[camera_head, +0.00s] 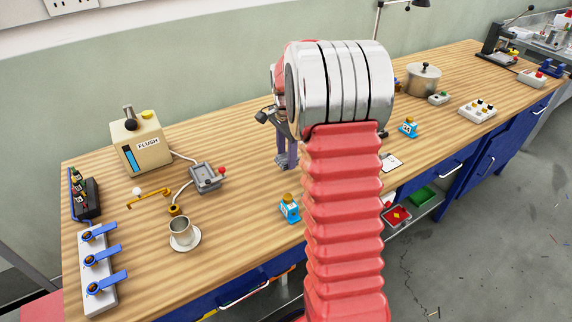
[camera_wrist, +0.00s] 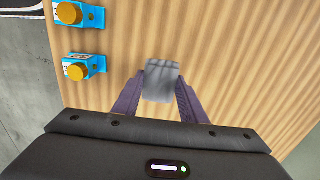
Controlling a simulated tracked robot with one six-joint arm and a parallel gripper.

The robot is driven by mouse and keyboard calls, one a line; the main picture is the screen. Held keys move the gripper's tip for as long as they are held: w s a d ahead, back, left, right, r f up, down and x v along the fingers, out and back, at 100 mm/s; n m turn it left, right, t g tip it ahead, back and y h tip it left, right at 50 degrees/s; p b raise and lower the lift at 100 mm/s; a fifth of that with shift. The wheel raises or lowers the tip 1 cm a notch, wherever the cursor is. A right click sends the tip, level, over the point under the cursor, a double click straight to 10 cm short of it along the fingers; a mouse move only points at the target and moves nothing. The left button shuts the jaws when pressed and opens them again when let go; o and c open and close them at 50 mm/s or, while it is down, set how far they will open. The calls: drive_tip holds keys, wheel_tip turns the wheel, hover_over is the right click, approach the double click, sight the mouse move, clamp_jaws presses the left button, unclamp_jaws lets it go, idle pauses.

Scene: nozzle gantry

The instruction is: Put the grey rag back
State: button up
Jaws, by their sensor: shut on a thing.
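The grey rag (camera_wrist: 161,81) is between the two purple fingers of my gripper (camera_wrist: 160,92) in the wrist view, and the gripper is shut on it. In the head view my gripper (camera_head: 286,158) is over the middle of the wooden bench, partly hidden behind my red arm. The rag's lower end (camera_head: 283,163) shows there as a small grey piece at the fingertips. I cannot tell whether it touches the bench top.
A flush box (camera_head: 138,142), grey tray (camera_head: 206,177), metal cup (camera_head: 182,232) and valve block (camera_head: 98,270) occupy the left. A pot (camera_head: 423,80) stands at right.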

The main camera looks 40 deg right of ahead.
sight(286, 157)
drive_tip(key=shift+f, duration=1.95)
drive_tip(key=o, duration=1.1)
wheel_tip(286, 157, up, 12)
drive_tip(key=shift+f, duration=0.1)
drive_tip(key=shift+r, duration=0.2)
